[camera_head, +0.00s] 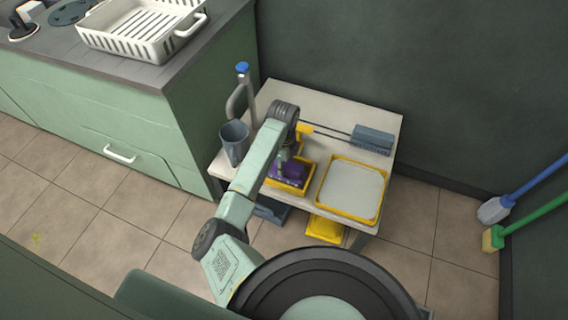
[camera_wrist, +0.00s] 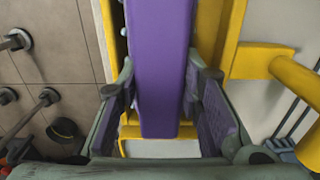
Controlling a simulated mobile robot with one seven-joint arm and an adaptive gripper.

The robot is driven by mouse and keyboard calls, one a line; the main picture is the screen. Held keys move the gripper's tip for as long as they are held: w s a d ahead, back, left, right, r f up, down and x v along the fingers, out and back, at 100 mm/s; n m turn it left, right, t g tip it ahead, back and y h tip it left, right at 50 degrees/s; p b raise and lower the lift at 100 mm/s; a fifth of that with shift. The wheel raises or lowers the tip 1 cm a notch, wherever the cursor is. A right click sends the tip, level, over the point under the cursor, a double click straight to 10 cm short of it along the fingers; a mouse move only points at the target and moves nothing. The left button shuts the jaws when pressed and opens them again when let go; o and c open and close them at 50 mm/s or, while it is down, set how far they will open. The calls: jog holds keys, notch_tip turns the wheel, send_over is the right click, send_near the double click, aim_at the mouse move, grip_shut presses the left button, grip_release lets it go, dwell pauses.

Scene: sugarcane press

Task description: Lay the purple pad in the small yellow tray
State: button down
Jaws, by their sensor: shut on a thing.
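The purple pad (camera_head: 289,170) is over the small yellow tray (camera_head: 291,188) on the side table, partly hidden by my arm. In the wrist view the purple pad (camera_wrist: 160,75) runs upright through the middle, between the two fingers of my gripper (camera_wrist: 165,105). My gripper is shut on the pad. The yellow tray's rim (camera_wrist: 206,40) shows behind and beside the pad in the wrist view. I cannot tell whether the pad touches the tray floor.
A larger yellow tray with a pale inside (camera_head: 352,190) stands to the right on the table (camera_head: 385,115). A grey cup (camera_head: 235,140) and a blue-topped post (camera_head: 243,75) stand at the left. A grey brush (camera_head: 372,139) lies at the back. A wall is behind.

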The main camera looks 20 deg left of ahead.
jog(key=shift+f, duration=0.15)
jog(key=shift+f, duration=0.1)
jog(key=c, duration=1.1)
grip_release()
notch_tip(320, 180, up, 12)
jog(key=shift+r+b, duration=0.15)
jog(key=shift+b, duration=0.85)
